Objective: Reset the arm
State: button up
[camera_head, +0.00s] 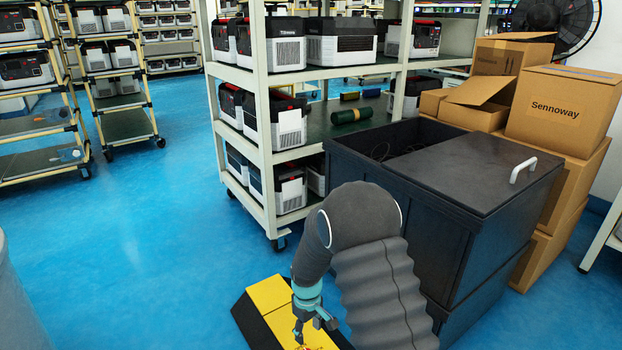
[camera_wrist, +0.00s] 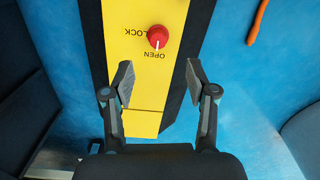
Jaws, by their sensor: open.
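My gripper (camera_wrist: 158,82) is open and empty in the wrist view, its two fingers apart. In the head view my gripper (camera_head: 315,325) points down over a yellow and black floor unit (camera_head: 270,296). In the wrist view this yellow panel (camera_wrist: 129,85) lies below the fingers. It carries a red knob (camera_wrist: 157,37) with a white mark, beside the words LOCK and OPEN. The mark points toward OPEN. The knob lies just beyond the fingertips in the picture, with nothing between the fingers. In the head view the knob cannot be made out.
A black bin (camera_head: 450,190) with a lid stands right of my arm, with cardboard boxes (camera_head: 560,105) behind. A wheeled rack (camera_head: 262,130) with several power units stands ahead. Blue floor (camera_head: 130,240) is free on the left. An orange rod (camera_wrist: 257,22) lies on the floor.

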jog(key=s+d+r+m+t+p, duration=0.2)
jog(key=s+d+r, duration=0.3)
jog(key=s+r, duration=0.4)
jog(key=s+d+r+m+t+p, duration=0.2)
jog(key=s+d+r, duration=0.4)
jog(key=r, duration=1.4)
jog(key=s+d+r+m+t+p, duration=0.2)
jog(key=s+d+r+m+p, duration=0.2)
jog(key=s+r, duration=0.8)
notch_tip(320, 180, up, 3)
jog(key=shift+s+d+m+p, duration=0.3)
jog(key=shift+d+m, duration=0.2)
jog(key=shift+d, duration=0.35)
